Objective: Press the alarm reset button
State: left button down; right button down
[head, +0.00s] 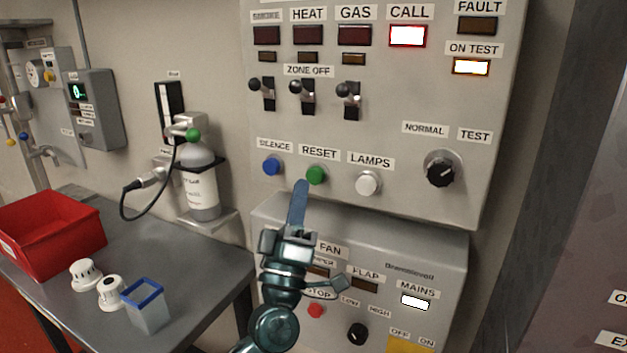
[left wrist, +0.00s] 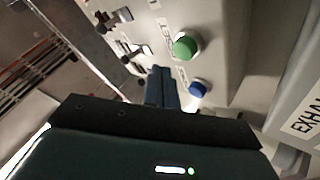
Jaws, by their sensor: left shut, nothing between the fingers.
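The alarm panel (head: 400,140) fills the upper middle of the head view. Its green reset button (head: 316,175) sits under the RESET label, between the blue silence button (head: 271,165) and the white lamps button (head: 367,184). My left gripper (head: 301,186) is shut and empty, its tips just below and left of the green button in the picture. In the left wrist view the shut fingers (left wrist: 160,75) point toward the panel, with the green button (left wrist: 185,46) and blue button (left wrist: 198,89) to their right. Whether the tips touch the panel I cannot tell. My right gripper is not seen.
CALL (head: 407,36) and ON TEST (head: 470,67) lamps are lit. Zone switches (head: 308,95) and a mode knob (head: 442,169) project from the panel. A fan panel (head: 440,265) juts out below. A bench (head: 200,270) with a red bin (head: 50,232) stands left.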

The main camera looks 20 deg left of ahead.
aim_at(316, 175)
pick_arm(q)
jog(key=shift+w+d, duration=0.1)
jog(key=shift+w, duration=0.7)
dwell(1.2)
jog(key=shift+w, duration=0.1)
jog(key=shift+w, duration=0.3)
dwell(0.5)
